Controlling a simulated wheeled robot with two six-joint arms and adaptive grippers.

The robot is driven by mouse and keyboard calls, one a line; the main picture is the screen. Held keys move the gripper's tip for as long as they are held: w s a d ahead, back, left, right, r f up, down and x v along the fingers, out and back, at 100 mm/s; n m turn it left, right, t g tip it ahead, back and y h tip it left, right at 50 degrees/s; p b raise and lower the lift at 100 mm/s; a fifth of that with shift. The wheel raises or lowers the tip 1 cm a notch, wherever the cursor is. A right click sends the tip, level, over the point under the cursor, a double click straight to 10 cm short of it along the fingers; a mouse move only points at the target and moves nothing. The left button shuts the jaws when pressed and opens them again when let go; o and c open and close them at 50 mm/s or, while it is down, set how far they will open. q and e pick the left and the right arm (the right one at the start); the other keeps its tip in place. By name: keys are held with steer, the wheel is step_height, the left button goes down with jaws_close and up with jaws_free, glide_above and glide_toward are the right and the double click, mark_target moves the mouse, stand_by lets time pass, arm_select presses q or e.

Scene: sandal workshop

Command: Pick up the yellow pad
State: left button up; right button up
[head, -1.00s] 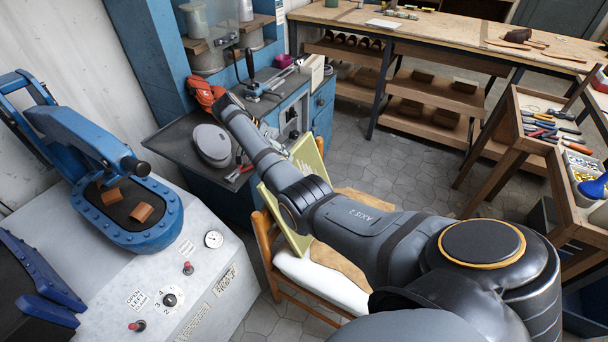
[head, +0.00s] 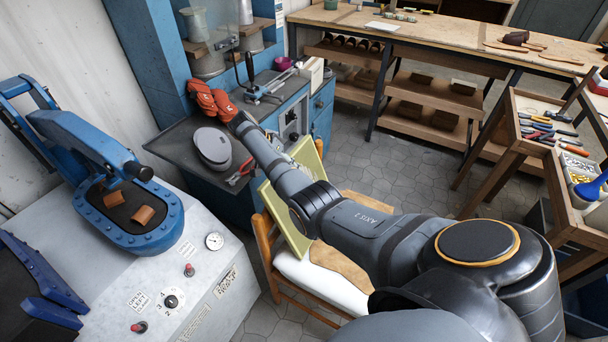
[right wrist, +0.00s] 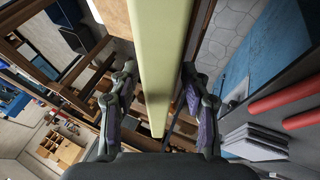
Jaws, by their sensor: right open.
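The yellow pad (head: 308,158) is a flat pale-yellow panel, standing tilted on the chair (head: 262,240) in the head view. My right arm crosses in front of it and hides its middle. In the right wrist view the pad (right wrist: 163,40) shows edge-on as a long strip down the middle. My right gripper (right wrist: 158,85) is open, with one finger on each side of the strip. Gaps show between the strip and both fingers. The right fingers cannot be made out in the head view. My left gripper is not in view.
A blue cabinet with a dark top (head: 168,147) stands behind the chair, holding a grey rounded piece (head: 212,147) and orange gloves (head: 210,100). A blue press (head: 125,205) is at left. A tool bench (head: 540,110) is at right. Floor is clear between the benches.

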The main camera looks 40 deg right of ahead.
stand_by(0.3)
steer(key=shift+s, duration=0.1)
jaws_close()
steer(key=shift+r, duration=0.2)
